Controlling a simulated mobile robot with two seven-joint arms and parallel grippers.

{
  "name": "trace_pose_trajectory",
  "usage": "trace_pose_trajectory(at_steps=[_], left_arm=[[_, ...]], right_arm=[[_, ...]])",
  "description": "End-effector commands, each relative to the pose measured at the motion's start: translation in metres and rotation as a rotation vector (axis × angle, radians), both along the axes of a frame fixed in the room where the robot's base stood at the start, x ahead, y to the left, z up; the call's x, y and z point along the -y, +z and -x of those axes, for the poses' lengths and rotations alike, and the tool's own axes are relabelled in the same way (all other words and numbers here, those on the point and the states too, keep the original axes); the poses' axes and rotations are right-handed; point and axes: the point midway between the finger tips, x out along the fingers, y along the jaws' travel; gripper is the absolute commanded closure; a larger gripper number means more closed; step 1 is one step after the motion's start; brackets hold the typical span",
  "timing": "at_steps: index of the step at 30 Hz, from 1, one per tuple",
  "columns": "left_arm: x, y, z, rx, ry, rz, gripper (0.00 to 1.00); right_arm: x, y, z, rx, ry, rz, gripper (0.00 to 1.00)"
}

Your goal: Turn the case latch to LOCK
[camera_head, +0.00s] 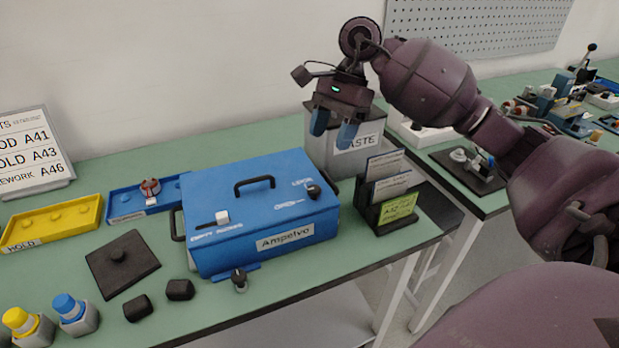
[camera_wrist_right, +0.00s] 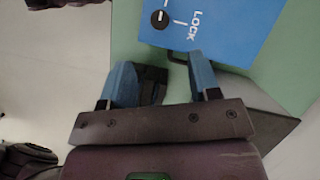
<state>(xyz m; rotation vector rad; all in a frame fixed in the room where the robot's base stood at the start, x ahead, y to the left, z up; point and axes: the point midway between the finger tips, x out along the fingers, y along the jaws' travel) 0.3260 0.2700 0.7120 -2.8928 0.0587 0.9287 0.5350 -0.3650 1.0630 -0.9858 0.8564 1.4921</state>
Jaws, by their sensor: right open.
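The case latch (camera_head: 314,191) is a round black knob at the lid's right end, near the printed words LOCK and OPEN. It also shows in the right wrist view (camera_wrist_right: 159,19), beside the word LOCK. My right gripper (camera_head: 333,138) is open and empty, with blue fingertips pointing down, above and behind the latch and apart from it. My left gripper is not in view.
A grey waste bin (camera_head: 322,155) stands behind the case, below my right gripper. A black card holder (camera_head: 374,215) is just right of the case. A yellow tray (camera_head: 50,224), a blue tray (camera_head: 128,204) and a black plate (camera_head: 105,268) lie to the left.

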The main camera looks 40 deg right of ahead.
Motion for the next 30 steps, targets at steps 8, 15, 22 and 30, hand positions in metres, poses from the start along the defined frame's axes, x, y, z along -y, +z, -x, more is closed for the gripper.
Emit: trace_pose_trajectory(at_steps=[8, 15, 22, 30], left_arm=[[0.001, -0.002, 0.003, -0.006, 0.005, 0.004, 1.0], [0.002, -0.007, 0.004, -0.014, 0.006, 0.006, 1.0], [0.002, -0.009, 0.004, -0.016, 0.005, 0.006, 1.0], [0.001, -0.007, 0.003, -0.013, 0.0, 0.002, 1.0]], right_arm=[[-0.009, -0.026, 0.002, -0.002, 0.006, 0.011, 0.43], [-0.025, -0.065, 0.004, -0.003, 0.005, 0.01, 0.43], [-0.035, -0.09, 0.005, -0.001, 0.003, 0.01, 0.43], [-0.039, -0.098, 0.006, 0.0, 0.003, 0.011, 0.43]])
